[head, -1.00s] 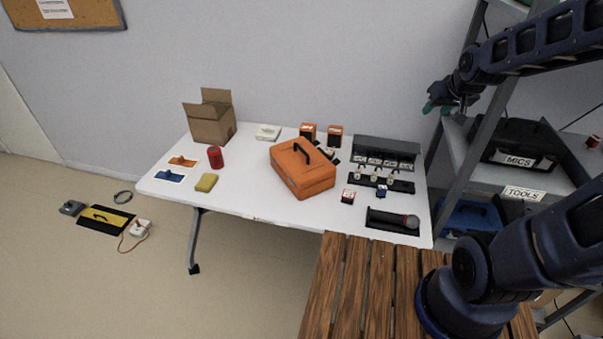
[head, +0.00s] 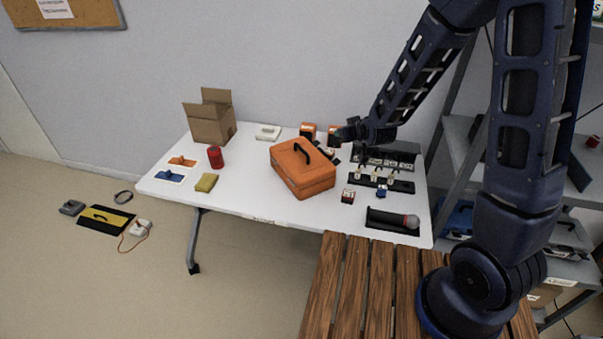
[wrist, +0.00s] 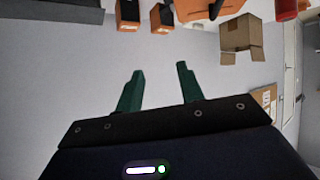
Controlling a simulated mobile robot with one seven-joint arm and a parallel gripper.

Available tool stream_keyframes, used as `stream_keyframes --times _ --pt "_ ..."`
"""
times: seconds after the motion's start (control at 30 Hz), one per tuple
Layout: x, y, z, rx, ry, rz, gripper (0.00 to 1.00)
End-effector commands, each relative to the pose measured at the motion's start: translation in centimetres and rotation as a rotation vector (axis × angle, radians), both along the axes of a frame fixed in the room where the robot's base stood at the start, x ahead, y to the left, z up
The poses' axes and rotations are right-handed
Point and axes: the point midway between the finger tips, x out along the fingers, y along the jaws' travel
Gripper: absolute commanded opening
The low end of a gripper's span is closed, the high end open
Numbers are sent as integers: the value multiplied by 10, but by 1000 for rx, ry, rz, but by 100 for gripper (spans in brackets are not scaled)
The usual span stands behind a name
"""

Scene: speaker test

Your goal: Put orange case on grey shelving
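The orange case (head: 302,172) with a black handle stands on the white table. Part of it shows at the top edge of the wrist view (wrist: 190,8). My gripper (head: 340,134) is above the back of the table, to the right of and behind the case, apart from it. In the wrist view its two green fingers (wrist: 160,78) are spread with nothing between them. The grey shelving (head: 456,150) stands at the right, partly hidden behind my arm.
Two small orange boxes (head: 308,130) are near my gripper. A cardboard box (head: 211,125), a red can (head: 215,157) and a yellow sponge (head: 206,182) are left of the case.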

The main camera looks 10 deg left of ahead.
Motion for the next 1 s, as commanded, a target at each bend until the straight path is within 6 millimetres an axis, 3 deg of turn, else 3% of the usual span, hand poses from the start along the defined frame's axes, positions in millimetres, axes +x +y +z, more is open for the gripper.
stream_keyframes --times 0.1,0.3,0.57,0.73,1.0 --pt "-11 28 -26 7 -42 46 38" --pt "-32 65 -62 25 -120 110 38" --pt "-50 88 -85 42 -182 156 38" --pt "-45 97 -92 44 -190 159 38" --pt "-19 118 -106 44 -188 159 38"
